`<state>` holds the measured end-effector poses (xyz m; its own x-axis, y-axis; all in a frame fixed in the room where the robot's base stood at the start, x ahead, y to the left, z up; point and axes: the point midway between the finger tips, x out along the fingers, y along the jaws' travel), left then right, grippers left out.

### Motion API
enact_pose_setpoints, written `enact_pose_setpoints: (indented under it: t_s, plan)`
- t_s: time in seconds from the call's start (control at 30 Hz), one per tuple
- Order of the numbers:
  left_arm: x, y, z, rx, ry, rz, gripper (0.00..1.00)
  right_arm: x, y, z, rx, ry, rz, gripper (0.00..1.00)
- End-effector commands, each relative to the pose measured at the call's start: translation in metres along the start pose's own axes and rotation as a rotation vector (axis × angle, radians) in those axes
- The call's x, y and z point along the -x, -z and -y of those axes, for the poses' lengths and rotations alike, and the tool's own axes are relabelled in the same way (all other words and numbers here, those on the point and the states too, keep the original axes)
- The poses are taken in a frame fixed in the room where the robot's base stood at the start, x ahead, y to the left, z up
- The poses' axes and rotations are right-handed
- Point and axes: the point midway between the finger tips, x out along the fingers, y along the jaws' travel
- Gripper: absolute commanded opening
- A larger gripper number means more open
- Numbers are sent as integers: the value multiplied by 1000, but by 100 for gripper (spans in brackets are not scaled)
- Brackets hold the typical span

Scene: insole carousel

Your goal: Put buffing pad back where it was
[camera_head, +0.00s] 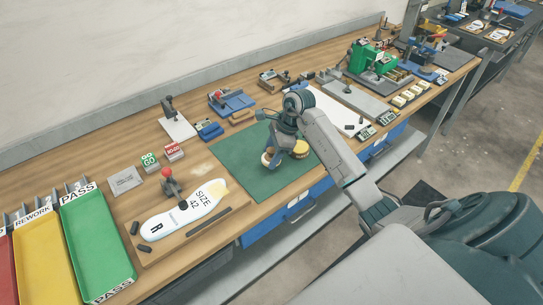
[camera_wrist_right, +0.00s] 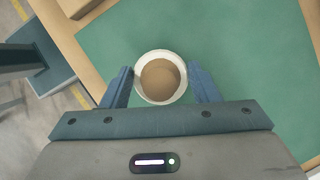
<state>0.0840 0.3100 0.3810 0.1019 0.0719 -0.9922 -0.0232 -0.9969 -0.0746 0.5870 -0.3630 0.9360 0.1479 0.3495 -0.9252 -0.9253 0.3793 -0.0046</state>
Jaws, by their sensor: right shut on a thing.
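A small round piece with a white rim and a tan middle, which looks to be the buffing pad (camera_wrist_right: 161,78), sits between the two fingers of my right gripper (camera_wrist_right: 163,88). My left gripper is not in view.
Left of the mat lie a board (camera_head: 178,255) with a white insole and a red-knobbed clamp. Green (camera_head: 97,240) and yellow (camera_head: 45,262) trays stand farther left. Tools and fixtures line the back of the wooden bench. The mat's left part is clear.

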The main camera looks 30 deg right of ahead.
Motion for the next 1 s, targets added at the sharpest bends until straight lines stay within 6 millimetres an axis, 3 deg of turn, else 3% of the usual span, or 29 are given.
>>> enact_pose_setpoints:
  t_s: [0.13, 0.33, 0.77, 0.8, 0.9, 1.0]
  plan:
    - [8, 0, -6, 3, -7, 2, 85, -4, 1, 4, -1, -2, 0, 34]
    - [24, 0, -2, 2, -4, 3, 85, -28, 11, 3, -1, -2, 0, 34]
    - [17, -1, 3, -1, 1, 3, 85, -38, 15, 4, 1, 1, 0, 34]
    - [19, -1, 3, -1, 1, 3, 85, -36, 14, 4, 1, 1, 0, 61]
    - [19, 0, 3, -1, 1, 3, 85, -36, 14, 4, 1, 1, 0, 77]
    - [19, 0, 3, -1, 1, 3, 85, -36, 14, 4, 1, 1, 0, 77]
